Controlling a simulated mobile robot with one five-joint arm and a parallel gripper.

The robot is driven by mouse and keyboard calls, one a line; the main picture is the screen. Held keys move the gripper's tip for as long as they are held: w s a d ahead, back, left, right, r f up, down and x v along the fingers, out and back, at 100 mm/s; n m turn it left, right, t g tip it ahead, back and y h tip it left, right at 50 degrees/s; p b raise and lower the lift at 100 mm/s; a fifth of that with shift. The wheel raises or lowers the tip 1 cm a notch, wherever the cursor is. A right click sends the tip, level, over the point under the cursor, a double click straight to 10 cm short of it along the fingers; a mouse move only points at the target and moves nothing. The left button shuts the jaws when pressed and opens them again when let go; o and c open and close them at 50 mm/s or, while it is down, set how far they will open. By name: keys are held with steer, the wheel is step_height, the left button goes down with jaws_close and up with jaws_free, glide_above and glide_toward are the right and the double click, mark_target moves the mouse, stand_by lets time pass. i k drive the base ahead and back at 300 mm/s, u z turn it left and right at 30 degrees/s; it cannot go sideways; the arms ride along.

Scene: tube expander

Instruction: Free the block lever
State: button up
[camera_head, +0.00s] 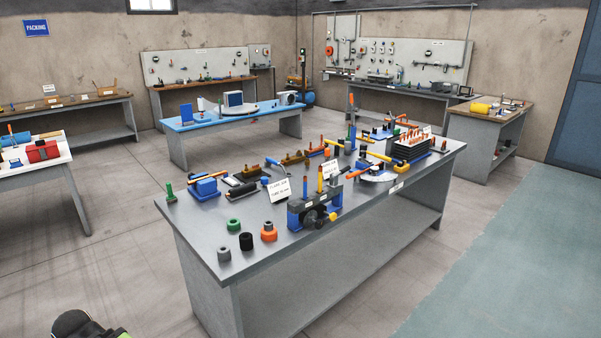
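A blue and dark grey block device (315,206) stands at the front edge of the grey central table (262,252). Small white cards (279,190) partly hide things behind the device. My gripper's fingers are not in view. A dark rounded part with a green edge at the bottom left is probably mine, well apart from the table.
Green, black, grey and orange collars (268,232) stand at the table's front left. A blue tool with an orange handle (204,187) lies behind them. Many tools crowd the middle and right. Other benches stand behind. The floor at right (480,260) is clear.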

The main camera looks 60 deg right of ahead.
mark_target(347, 168)
steer(key=u, duration=0.35)
steer(key=k, duration=1.1)
steer(key=z, duration=1.5)
steer(key=i, duration=0.85)
